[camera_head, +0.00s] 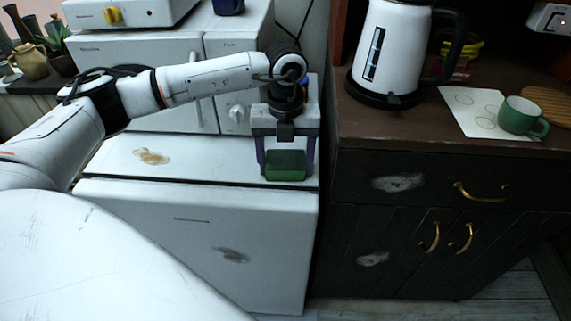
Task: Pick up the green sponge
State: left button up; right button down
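The green sponge (285,166) is near the right end of the white appliance top, close to its front edge. My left gripper (286,160) points down over it, with one finger on each side of the sponge. The fingers stand about as wide apart as the sponge. Whether they press on it, and whether the sponge rests on the top or is just above it, I cannot tell. My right gripper is not in view.
The white appliance top (200,165) has a brown stain and is otherwise clear left of the sponge. A white microwave-like unit (150,75) stands behind. A dark cabinet (420,215) is to the right, carrying a white kettle (400,45) and a green mug (518,116).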

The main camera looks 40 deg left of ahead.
aim_at(285, 162)
pick_arm(q)
jog(key=shift+c, duration=0.5)
notch_tip(285, 162, up, 10)
jog(key=shift+r+b, duration=0.1)
jog(key=shift+b, duration=0.2)
